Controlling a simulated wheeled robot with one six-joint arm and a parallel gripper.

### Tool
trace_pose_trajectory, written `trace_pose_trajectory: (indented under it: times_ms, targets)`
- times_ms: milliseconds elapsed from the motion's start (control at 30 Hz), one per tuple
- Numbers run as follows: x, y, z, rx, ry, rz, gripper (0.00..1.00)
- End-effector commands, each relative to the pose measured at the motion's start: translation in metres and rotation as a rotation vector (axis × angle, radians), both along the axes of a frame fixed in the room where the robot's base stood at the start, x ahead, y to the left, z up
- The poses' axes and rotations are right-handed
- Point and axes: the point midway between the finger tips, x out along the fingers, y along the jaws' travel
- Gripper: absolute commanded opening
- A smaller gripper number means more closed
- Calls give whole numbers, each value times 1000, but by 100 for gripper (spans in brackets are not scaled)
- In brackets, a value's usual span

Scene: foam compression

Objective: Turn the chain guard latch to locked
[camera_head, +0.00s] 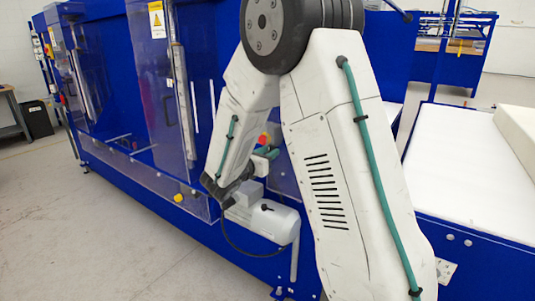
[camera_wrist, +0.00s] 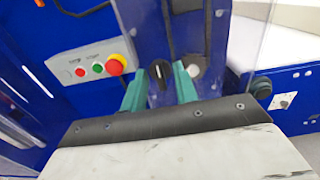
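A black rotary knob with a small pale mark, which looks like the chain guard latch (camera_wrist: 160,73), sits on the blue machine panel in the wrist view. My gripper (camera_wrist: 161,80) is open, with one teal finger to the left of the knob and one to the right. A gap shows between the knob and the left finger; whether the right finger touches it I cannot tell. In the head view my gripper (camera_head: 266,153) is small beside the blue machine, and the knob cannot be made out there.
A grey control box (camera_wrist: 92,65) with a red button, a green button and a larger red button is left of the knob. A grey round fitting (camera_wrist: 197,67) is close right of the right finger. A white conveyor bed (camera_head: 465,175) is at the right. Open floor (camera_head: 110,245) lies at the front left.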

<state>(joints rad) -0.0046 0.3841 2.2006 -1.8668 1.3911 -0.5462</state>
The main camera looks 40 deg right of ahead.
Motion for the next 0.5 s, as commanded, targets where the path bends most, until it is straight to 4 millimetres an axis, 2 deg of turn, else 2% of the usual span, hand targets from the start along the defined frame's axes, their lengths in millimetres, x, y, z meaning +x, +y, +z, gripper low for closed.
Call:
trace_pose_trajectory:
  times_ms: [300, 500]
  targets:
    - [-1, 2, 0, 0, -1, 0, 31]
    - [-9, 28, 0, 0, 0, 4, 31]
